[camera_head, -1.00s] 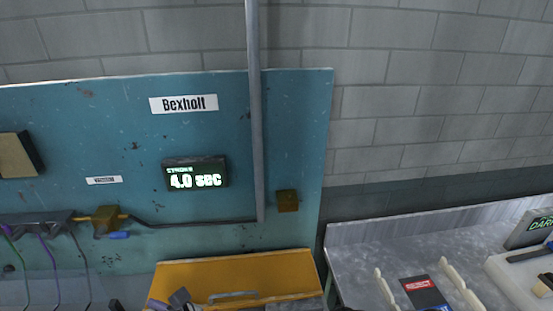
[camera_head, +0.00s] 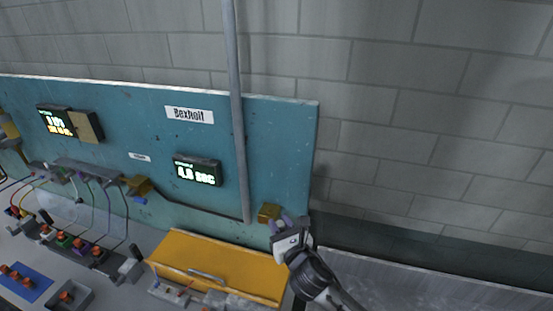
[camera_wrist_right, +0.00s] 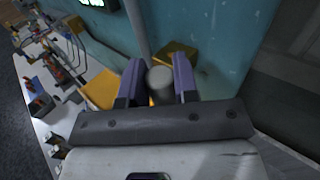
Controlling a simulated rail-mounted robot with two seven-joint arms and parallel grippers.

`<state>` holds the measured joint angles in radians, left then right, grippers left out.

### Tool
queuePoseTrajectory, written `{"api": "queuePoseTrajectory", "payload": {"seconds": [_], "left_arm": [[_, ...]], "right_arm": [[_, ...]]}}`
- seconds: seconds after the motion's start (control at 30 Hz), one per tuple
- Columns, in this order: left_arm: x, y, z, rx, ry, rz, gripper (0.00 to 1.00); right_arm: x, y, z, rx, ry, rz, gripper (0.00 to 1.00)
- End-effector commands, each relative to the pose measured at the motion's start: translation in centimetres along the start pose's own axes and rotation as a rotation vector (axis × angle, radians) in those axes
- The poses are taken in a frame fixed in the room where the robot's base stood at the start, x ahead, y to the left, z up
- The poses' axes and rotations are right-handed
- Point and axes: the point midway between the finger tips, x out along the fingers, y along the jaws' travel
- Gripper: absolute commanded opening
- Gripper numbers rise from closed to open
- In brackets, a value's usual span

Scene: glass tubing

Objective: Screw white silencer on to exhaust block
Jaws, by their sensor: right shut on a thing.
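The exhaust block is the small brass-coloured block (camera_head: 268,212) at the lower right of the teal panel, and it also shows in the right wrist view (camera_wrist_right: 182,50). My right gripper (camera_head: 281,223) is right up at this block. In the right wrist view its purple fingers (camera_wrist_right: 158,68) are shut on a pale grey-white cylinder, the silencer (camera_wrist_right: 160,86). The silencer's far end points toward the block. I cannot tell whether it touches the block or is threaded in. My left gripper is not in view.
A grey vertical pipe (camera_head: 238,120) runs down the panel left of the block. A yellow-orange box (camera_head: 215,262) stands below. Displays (camera_head: 198,171), coloured hoses and a bench with several small fittings lie to the left. The brick wall on the right is clear.

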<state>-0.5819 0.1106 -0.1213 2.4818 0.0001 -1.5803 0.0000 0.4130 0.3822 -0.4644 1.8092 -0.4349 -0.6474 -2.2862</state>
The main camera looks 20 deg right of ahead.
Motion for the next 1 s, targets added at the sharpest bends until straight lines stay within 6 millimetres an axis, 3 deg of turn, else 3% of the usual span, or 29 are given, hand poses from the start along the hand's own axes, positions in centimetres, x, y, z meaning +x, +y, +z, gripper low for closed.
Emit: {"api": "queuePoseTrajectory", "payload": {"seconds": [0.03, 0.2, 0.3, 0.53, 1.0], "left_arm": [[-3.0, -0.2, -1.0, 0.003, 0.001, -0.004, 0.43], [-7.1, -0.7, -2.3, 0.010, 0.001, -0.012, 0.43], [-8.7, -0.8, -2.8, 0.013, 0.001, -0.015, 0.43], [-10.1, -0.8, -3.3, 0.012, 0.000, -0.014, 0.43], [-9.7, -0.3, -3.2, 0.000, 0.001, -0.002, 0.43]], "right_arm": [[1.9, -0.3, 2.6, 0.000, 0.002, 0.005, 0.06], [6.6, -1.0, 5.0, 0.007, 0.008, 0.032, 0.06], [8.5, -1.3, 5.8, 0.011, 0.011, 0.047, 0.06], [10.4, -1.6, 6.4, 0.019, 0.016, 0.065, 0.06], [10.8, -1.6, 5.8, 0.021, 0.017, 0.070, 0.06]]}}
